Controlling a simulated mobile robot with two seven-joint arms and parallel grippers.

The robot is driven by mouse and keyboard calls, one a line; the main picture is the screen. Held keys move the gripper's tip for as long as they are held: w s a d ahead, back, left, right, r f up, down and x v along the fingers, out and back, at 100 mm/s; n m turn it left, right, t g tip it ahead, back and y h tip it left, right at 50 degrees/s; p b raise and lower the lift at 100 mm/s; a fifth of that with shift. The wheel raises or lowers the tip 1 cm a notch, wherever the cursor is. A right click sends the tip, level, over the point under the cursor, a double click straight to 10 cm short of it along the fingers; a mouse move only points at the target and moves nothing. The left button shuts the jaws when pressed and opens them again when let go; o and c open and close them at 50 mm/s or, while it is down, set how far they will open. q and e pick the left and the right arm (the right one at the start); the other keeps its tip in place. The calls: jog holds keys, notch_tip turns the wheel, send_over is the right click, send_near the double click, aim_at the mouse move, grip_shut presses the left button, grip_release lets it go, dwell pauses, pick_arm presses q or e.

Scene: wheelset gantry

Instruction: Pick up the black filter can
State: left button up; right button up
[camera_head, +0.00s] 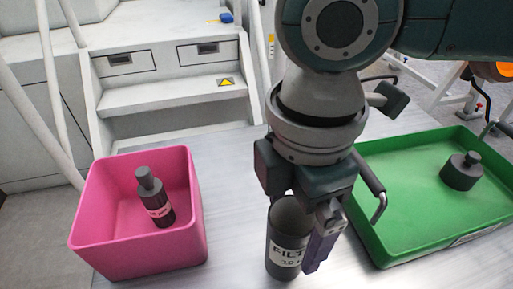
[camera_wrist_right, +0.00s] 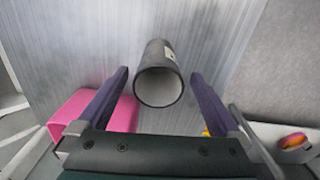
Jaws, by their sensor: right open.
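The black filter can (camera_head: 286,247) stands upright on the metal table, with a white label reading "FILT" and an open top. In the right wrist view the can (camera_wrist_right: 160,75) shows its open rim between the two purple fingers. My right gripper (camera_head: 308,238) is above and around the can's top in the head view, one purple finger in front of its right side. In the wrist view my right gripper (camera_wrist_right: 160,92) is open, with a gap on both sides of the can. My left gripper is not in view.
A pink bin (camera_head: 112,225) holding a dark bottle (camera_head: 156,199) stands to the left. A green tray (camera_head: 420,200) with a dark knobbed weight (camera_head: 461,171) lies to the right. Bare table (camera_head: 235,180) lies between bin and can. White steps (camera_head: 165,85) rise behind.

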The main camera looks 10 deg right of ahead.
notch_tip(320, 180, down, 4)
jog(key=shift+w, duration=0.1)
grip_shut()
dwell(0.9)
